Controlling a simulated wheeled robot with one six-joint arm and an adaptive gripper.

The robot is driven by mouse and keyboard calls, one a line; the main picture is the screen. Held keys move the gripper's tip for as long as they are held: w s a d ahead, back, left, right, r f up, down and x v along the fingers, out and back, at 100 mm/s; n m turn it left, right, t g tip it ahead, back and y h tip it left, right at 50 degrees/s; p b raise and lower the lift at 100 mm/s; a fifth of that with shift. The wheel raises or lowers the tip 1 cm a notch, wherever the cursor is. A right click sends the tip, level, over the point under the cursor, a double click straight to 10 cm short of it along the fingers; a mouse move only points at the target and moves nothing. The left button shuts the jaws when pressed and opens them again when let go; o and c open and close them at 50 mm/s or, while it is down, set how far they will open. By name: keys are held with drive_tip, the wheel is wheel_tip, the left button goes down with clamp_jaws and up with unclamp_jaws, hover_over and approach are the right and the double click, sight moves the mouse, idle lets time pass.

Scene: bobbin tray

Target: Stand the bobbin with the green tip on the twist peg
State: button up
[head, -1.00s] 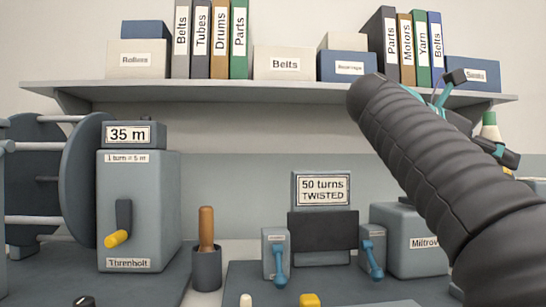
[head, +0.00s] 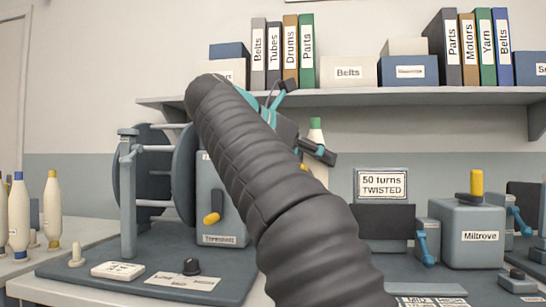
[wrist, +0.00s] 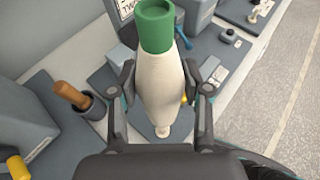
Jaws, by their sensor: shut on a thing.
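The twist unit has a "50 turns TWISTED" sign (head: 382,184). Its peg is not clearly seen in the head view.
A grey Threnholt box (head: 217,195) with a yellow crank and a large reel (head: 155,180) stand left. A short cream peg (head: 77,253) is on the reel's base. Several bobbins (head: 18,215) stand far left. The Miltrove box (head: 474,238) is right. A shelf (head: 370,97) runs behind.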

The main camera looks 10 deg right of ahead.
drive_tip(key=shift+a+f, duration=0.25)
drive_tip(key=shift+a, duration=0.1)
drive_tip(key=shift+f, duration=0.65)
drive_tip(key=shift+f+b, duration=0.95)
drive_tip(key=shift+f, duration=0.15)
drive_tip(key=shift+p, duration=0.5)
drive_tip(key=shift+f+b, duration=1.75)
drive_tip(key=shift+f, duration=1)
drive_tip(key=o, duration=1.3)
drive_tip(key=shift+a, duration=0.1)
